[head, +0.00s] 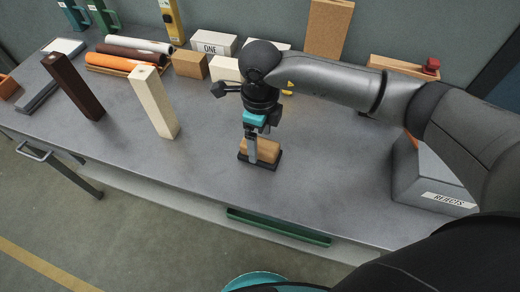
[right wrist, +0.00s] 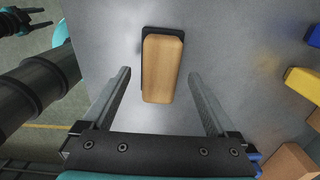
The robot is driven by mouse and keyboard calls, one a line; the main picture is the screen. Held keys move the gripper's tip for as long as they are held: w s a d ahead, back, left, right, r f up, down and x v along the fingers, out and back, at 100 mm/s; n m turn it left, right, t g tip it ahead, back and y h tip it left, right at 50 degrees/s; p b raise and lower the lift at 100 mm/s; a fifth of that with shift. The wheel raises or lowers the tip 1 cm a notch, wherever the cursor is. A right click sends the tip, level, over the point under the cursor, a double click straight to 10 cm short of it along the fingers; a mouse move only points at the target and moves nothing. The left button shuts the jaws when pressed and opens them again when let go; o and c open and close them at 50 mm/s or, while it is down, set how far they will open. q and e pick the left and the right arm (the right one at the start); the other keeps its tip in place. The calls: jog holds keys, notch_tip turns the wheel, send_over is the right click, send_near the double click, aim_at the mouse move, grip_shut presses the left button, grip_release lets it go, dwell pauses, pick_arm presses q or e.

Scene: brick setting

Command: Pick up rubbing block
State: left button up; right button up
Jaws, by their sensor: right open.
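The rubbing block (head: 268,151) is a tan wooden block with a dark base, lying on the grey workbench (head: 205,165) near its front edge. In the right wrist view the block (right wrist: 163,68) lies ahead, between the lines of my two fingers. My right gripper (head: 256,156) points down over the block, and one finger hides part of it. In the right wrist view its fingers (right wrist: 160,74) are wide apart, with a gap on each side of the block; I see no contact. A dark part at that view's top left may be my left gripper; its jaws are unclear.
A dark upright bar (head: 75,88) and a cream upright bar (head: 154,103) stand to the left. Rolls (head: 130,58) and several blocks (head: 190,64) line the back. A grey bin labelled REJECTS (head: 430,182) stands at the right. The bench around the block is clear.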

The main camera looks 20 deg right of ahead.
notch_tip(320, 180, down, 2)
jog(key=shift+f, duration=0.1)
grip_shut()
dwell(0.7)
